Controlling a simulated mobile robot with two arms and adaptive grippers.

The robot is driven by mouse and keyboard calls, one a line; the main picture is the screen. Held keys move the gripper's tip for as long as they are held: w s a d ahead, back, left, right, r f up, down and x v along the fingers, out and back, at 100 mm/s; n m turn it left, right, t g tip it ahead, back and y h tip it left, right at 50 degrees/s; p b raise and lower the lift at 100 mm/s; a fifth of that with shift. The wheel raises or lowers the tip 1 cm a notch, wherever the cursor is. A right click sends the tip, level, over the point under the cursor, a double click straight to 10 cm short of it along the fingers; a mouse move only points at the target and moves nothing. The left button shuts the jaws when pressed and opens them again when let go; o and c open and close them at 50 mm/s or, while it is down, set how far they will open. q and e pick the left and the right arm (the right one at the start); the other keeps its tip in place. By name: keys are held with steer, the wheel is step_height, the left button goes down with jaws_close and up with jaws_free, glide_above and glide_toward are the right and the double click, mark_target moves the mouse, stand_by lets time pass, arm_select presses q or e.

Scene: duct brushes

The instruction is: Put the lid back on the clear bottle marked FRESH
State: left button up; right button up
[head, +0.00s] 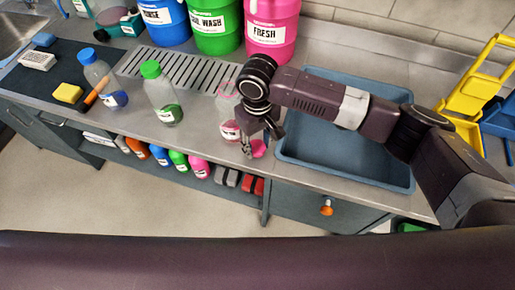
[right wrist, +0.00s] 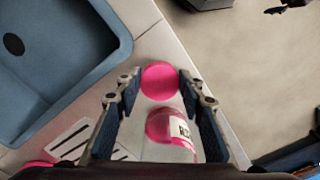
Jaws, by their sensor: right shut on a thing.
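My right gripper (head: 257,147) is shut on a round pink lid (head: 260,149). In the right wrist view the lid (right wrist: 160,80) sits between the two fingertips (right wrist: 160,84). The clear bottle with pink liquid (head: 229,129) stands upright on the counter, just left of the gripper and partly behind it. In the right wrist view the bottle (right wrist: 163,125) shows below the lid, with a white label too cut off to read in full. The lid is apart from the bottle, held out on its front right side. My left gripper is not in view.
A pink FRESH tub (head: 270,33) stands behind the bottle. A green-capped bottle (head: 162,96) and a blue-capped bottle (head: 103,80) stand to the left, by a slotted drain (head: 178,68). A blue basin (head: 290,151) lies under my right arm. The counter's front edge is close.

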mark_target(257, 148)
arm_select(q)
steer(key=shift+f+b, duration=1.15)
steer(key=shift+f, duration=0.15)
arm_select(e)
step_height(257, 148, up, 17)
steer(key=shift+r, duration=0.15)
